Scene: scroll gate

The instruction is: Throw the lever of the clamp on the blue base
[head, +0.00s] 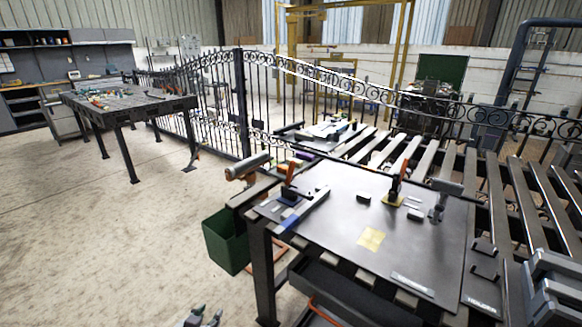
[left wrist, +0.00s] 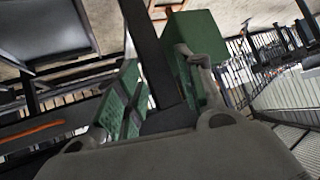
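The clamp on the blue base (head: 287,202) is at the near left corner of the dark work table in the head view. Its orange lever (head: 291,175) stands up and leans slightly right. My left gripper (head: 204,317) is low at the bottom edge of the head view, left of the table and well apart from the clamp. Its fingertips are apart with nothing between them. In the left wrist view the green-padded fingers (left wrist: 158,95) are spread. The clamp cannot be made out in the left wrist view. My right gripper is not clearly seen.
Open floor (head: 110,240) lies left.

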